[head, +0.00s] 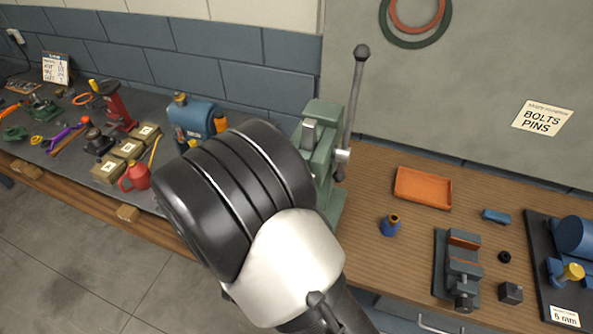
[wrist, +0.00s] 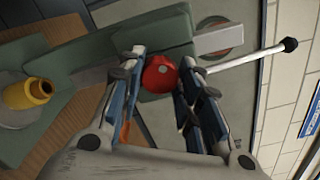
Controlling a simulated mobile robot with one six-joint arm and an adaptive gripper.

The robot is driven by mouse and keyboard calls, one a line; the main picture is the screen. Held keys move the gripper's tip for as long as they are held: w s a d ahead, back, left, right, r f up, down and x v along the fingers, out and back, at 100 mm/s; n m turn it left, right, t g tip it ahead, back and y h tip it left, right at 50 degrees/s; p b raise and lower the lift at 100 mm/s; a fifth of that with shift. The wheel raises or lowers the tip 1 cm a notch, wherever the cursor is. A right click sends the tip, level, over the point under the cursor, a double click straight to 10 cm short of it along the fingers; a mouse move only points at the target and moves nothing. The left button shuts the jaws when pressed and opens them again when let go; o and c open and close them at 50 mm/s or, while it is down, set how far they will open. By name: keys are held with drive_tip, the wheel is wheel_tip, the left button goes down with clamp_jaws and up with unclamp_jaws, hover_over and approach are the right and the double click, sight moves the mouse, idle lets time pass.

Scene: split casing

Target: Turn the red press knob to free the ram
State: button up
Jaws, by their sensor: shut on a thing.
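The red press knob (wrist: 160,74) sits between the two fingers of my gripper (wrist: 159,85) in the wrist view. My gripper is shut on the knob, with a finger on either side. The green press (wrist: 130,42) is behind the knob, and it also shows in the head view (head: 321,150). Its grey ram (wrist: 220,38) sticks out to one side in the wrist view. The long lever (head: 353,105) stands nearly upright in the head view. My arm hides the knob and my gripper in the head view.
An orange tray (head: 423,188), a small blue bottle (head: 390,226) and a grey vise (head: 458,270) stand on the bench right of the press. A blue machine (head: 192,116), a red oil can (head: 135,177) and several boxes are on the left. Bare wood lies around the tray.

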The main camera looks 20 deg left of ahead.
drive_tip(key=shift+n+p, duration=2.6)
drive_tip(key=shift+n, duration=0.3)
drive_tip(key=o, duration=1.1)
drive_tip(key=s, duration=0.8)
drive_tip(key=s+a, duration=0.1)
drive_tip(key=s, duration=0.3)
